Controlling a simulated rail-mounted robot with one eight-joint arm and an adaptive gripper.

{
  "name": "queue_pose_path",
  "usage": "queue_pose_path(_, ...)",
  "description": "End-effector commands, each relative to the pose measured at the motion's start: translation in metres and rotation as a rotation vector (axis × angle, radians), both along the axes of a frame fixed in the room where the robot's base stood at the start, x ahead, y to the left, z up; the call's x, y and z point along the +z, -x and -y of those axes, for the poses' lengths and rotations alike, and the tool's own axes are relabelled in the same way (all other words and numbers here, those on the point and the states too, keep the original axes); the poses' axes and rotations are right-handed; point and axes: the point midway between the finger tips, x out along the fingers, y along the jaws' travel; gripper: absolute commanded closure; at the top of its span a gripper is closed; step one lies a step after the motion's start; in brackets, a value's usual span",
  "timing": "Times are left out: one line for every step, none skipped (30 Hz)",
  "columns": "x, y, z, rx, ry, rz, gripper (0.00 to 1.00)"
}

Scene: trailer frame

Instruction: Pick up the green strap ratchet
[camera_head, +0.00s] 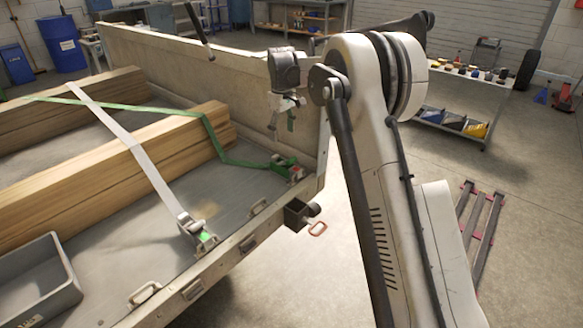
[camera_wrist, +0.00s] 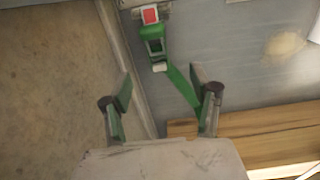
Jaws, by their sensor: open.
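The green strap ratchet (camera_head: 284,164) sits on the trailer bed near its rear corner, at the end of a green strap (camera_head: 222,144). In the wrist view the ratchet (camera_wrist: 154,44) is at top centre, with a red square at its end and the strap running down to the right. My gripper (camera_head: 282,122) hangs above the bed near the ratchet, against the trailer's side wall. In the wrist view its two fingers with green pads (camera_wrist: 165,92) stand wide apart with nothing between them. The ratchet lies beyond the fingertips, apart from them.
Stacked wooden beams (camera_head: 110,185) lie across the bed. A grey strap (camera_head: 135,150) crosses them to a second ratchet (camera_head: 192,226). The upright side wall (camera_head: 225,75) stands close behind my gripper. A grey bin (camera_head: 38,280) is at lower left.

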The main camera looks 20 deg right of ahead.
Motion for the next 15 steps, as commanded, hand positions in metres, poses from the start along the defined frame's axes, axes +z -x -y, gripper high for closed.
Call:
queue_pose_path(-0.006,-0.004,0.000,0.007,0.000,-0.006,0.42)
queue_pose_path(-0.009,-0.006,0.000,0.010,0.000,-0.009,0.42)
queue_pose_path(-0.011,-0.007,0.000,0.013,0.000,-0.012,0.42)
queue_pose_path(-0.013,-0.008,0.000,0.014,0.000,-0.014,0.42)
queue_pose_path(-0.015,-0.008,0.000,0.016,0.000,-0.014,0.42)
queue_pose_path(-0.019,-0.009,0.000,0.016,0.000,-0.016,0.42)
queue_pose_path(-0.021,-0.009,0.000,0.017,0.000,-0.016,0.42)
queue_pose_path(-0.025,-0.009,0.000,0.017,0.001,-0.017,0.42)
queue_pose_path(-0.031,-0.009,0.000,0.017,0.001,-0.017,0.42)
queue_pose_path(-0.036,-0.009,0.000,0.017,0.000,-0.016,0.42)
queue_pose_path(-0.042,-0.009,0.000,0.017,0.000,-0.016,0.42)
queue_pose_path(-0.049,-0.009,0.000,0.017,0.000,-0.016,0.42)
queue_pose_path(-0.055,-0.009,0.000,0.016,0.000,-0.016,0.42)
queue_pose_path(-0.061,-0.009,0.000,0.016,0.000,-0.016,0.42)
queue_pose_path(-0.068,-0.009,0.000,0.016,0.000,-0.016,0.42)
